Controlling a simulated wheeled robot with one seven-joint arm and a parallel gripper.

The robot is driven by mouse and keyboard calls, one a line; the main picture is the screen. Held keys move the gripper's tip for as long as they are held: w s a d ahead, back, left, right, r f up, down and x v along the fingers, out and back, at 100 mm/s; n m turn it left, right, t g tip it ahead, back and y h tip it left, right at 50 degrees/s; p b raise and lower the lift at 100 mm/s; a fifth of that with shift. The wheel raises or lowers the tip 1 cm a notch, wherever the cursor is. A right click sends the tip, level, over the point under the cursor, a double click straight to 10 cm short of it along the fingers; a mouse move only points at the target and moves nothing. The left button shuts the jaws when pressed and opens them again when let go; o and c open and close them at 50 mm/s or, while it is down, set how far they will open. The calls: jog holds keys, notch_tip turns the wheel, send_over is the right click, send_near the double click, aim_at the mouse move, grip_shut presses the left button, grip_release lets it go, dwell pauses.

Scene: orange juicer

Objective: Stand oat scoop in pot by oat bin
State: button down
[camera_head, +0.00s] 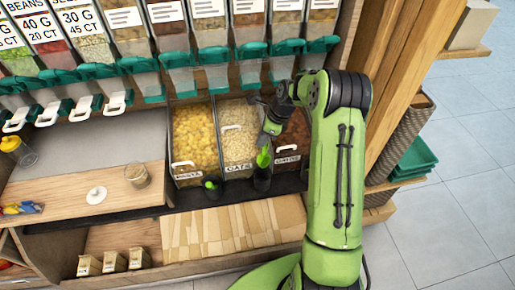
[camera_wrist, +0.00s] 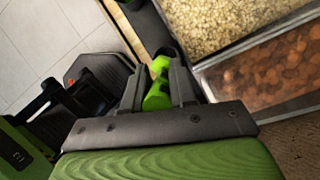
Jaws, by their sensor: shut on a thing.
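The oat bin (camera_head: 238,150) is a clear-fronted bin of pale flakes labelled OATS, in the middle of the lower row. A dark pot (camera_head: 262,181) stands on the ledge in front of its right side. A bright green scoop (camera_head: 264,158) is upright at the pot's mouth, below my gripper (camera_head: 270,128). In the wrist view, my gripper (camera_wrist: 158,78) is shut on the scoop's green handle (camera_wrist: 158,92). The scoop's lower end is hidden, so I cannot tell how deep it sits in the pot.
Another dark pot (camera_head: 211,188) with a green handle stands to the left. A bin of yellow pieces (camera_head: 195,138) is left of the oats; a bin of brown pieces (camera_head: 293,138) is right. Dispensers (camera_head: 212,65) hang above. A glass jar (camera_head: 138,175) stands on the wooden counter.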

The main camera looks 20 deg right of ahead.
aim_at(262, 161)
jog(key=shift+a+f+b, duration=0.1)
jog(key=shift+f+b, duration=0.75)
notch_tip(262, 161, down, 3)
jog(key=b, duration=0.3)
jog(key=shift+f+b, duration=2.05)
jog(key=shift+f, duration=2.55)
jog(key=c, duration=0.8)
grip_release()
jog(key=o, duration=0.8)
jog(key=shift+c, duration=0.2)
jog(key=shift+r, duration=0.1)
